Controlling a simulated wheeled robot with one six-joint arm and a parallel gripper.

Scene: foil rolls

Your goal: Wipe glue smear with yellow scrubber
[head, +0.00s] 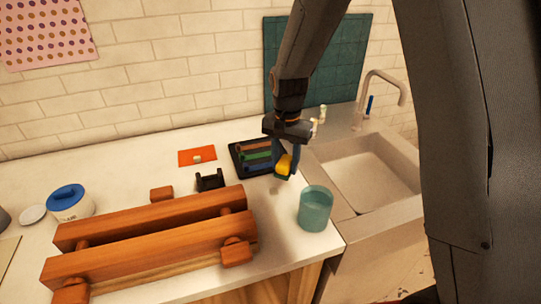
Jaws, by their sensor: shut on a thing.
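The yellow scrubber (284,164) with a dark underside is held in my gripper (289,156), which points down and is shut on it. The scrubber is right of the black tray and left of the sink, and looks to be just above the white counter. A faint greyish patch (282,192) shows on the counter just below the scrubber. I cannot tell whether it is the glue smear or a shadow.
A teal cup (315,208) stands close to the right front of the scrubber. A black tray (237,158) with coloured rolls lies left of it. A large wooden frame (150,247) fills the front left. The sink (370,179) is at right, with a faucet (385,76).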

